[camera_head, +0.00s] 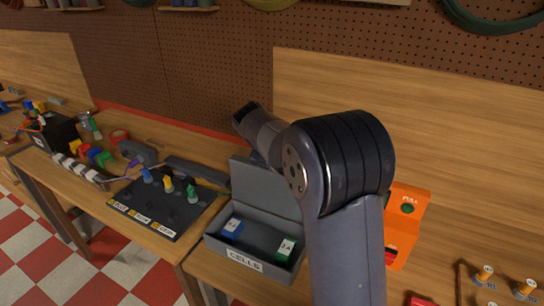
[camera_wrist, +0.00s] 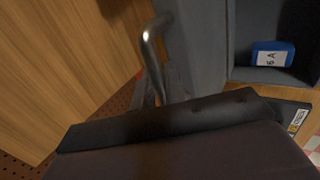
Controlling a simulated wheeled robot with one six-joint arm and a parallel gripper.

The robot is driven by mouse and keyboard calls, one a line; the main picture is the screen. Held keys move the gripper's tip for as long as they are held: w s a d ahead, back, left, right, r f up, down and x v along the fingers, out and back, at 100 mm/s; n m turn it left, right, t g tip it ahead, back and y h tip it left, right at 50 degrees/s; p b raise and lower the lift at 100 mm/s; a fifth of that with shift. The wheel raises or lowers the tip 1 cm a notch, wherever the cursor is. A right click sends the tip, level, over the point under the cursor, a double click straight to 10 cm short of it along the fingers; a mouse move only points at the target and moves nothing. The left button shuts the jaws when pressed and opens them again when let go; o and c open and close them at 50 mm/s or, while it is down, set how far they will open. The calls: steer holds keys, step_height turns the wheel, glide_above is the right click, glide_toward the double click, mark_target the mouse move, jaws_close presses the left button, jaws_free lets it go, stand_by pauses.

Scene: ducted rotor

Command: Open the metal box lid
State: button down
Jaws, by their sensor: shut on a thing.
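The grey metal box (camera_head: 249,262) labelled CELLS sits on the wooden bench in the head view. Its lid (camera_head: 262,187) stands raised at the back, and the inside shows. In the wrist view the lid (camera_wrist: 200,40) is a grey panel, with a bent metal handle (camera_wrist: 150,50) on its outer side. My gripper (camera_wrist: 160,95) is shut on the handle; the dark gripper body hides much of the grip. In the head view my arm hides the gripper and the right part of the lid.
A blue cell (camera_head: 231,228) and a green-and-white cell (camera_head: 286,248) lie in the box. A black board with coloured pegs (camera_head: 170,205) is left of it. An orange unit (camera_head: 408,215) marked FULL stands right, partly behind my arm. A pegboard wall (camera_head: 215,60) rises behind.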

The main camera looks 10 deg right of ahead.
steer(key=c, duration=1.5)
jaws_free()
steer(key=b+v, duration=0.2)
steer(key=v, duration=0.9)
steer(key=shift+f, duration=0.1)
steer(key=p+x, duration=0.2)
steer(key=x, duration=0.8)
steer(key=shift+w+d+f, duration=0.1)
steer(key=shift+f, duration=0.35)
steer(key=shift+s+a+r+b, duration=0.15)
steer(key=shift+s+a+b, duration=0.15)
steer(key=shift+b, duration=0.15)
